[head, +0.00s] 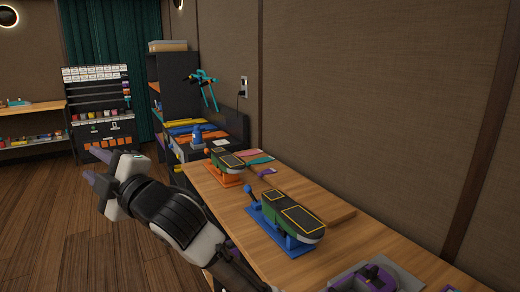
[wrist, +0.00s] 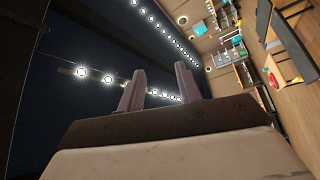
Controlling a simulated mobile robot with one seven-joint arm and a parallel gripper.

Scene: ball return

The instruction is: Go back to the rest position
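My gripper (head: 92,167) is raised at the left in the head view, over the wood floor and left of the wooden table (head: 335,238). In the wrist view its two fingers (wrist: 160,92) stand apart with nothing between them. It touches nothing that I can see. My arm reaches up from the bottom of the head view, along the table's left edge.
On the table stand a device with a blue base (head: 287,226) and one with an orange base (head: 226,170). A purple and grey item (head: 375,281) is at the front. Dark shelves (head: 172,90) stand behind. The floor (head: 50,220) at the left is clear.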

